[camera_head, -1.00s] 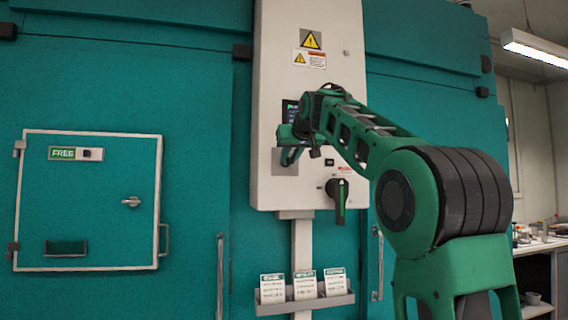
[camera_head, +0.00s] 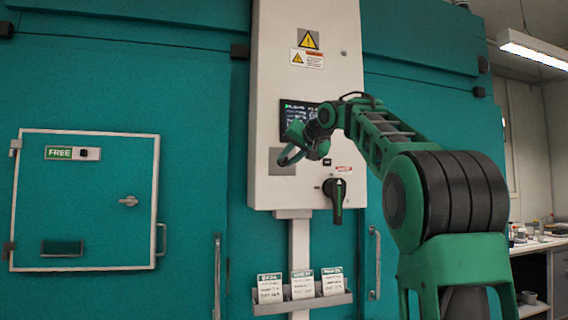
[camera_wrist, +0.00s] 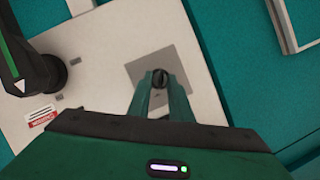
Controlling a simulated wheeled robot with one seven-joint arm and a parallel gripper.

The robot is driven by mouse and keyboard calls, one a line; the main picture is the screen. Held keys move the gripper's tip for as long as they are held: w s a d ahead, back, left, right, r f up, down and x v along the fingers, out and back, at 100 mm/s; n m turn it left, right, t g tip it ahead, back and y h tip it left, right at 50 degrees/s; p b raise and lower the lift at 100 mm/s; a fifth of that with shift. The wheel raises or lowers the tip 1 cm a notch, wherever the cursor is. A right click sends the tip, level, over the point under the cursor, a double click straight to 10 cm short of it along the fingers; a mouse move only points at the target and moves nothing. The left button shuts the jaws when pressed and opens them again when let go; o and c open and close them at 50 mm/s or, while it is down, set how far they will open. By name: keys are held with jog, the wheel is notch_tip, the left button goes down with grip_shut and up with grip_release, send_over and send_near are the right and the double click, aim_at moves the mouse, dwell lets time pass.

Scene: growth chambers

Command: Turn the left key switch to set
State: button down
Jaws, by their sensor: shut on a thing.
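A small round black key switch (camera_wrist: 160,78) sits on a square grey plate (camera_wrist: 187,60) on the white control panel, in the wrist view. My gripper (camera_wrist: 160,86) is shut on the key switch, one finger on each side of it. The fingers hide part of the switch, and I cannot read its setting. In the head view my gripper (camera_head: 284,160) is at the grey plate (camera_head: 276,170), low on the panel's left side, and the switch itself is hidden. The panel looks strongly tilted in the wrist view.
A large black rotary handle with a green stripe (camera_head: 336,198) is right of the plate; it also shows in the wrist view (camera_wrist: 30,70). A dark display (camera_head: 296,112) is above. A card rack (camera_head: 345,298) hangs below. A chamber door marked FREE (camera_head: 90,220) is at left.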

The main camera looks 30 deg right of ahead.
jog(key=shift+a+f, duration=0.1)
jog(key=c, duration=1.9)
grip_release()
jog(key=shift+c, duration=0.2)
jog(key=v, duration=1)
jog(key=shift+s, duration=0.25)
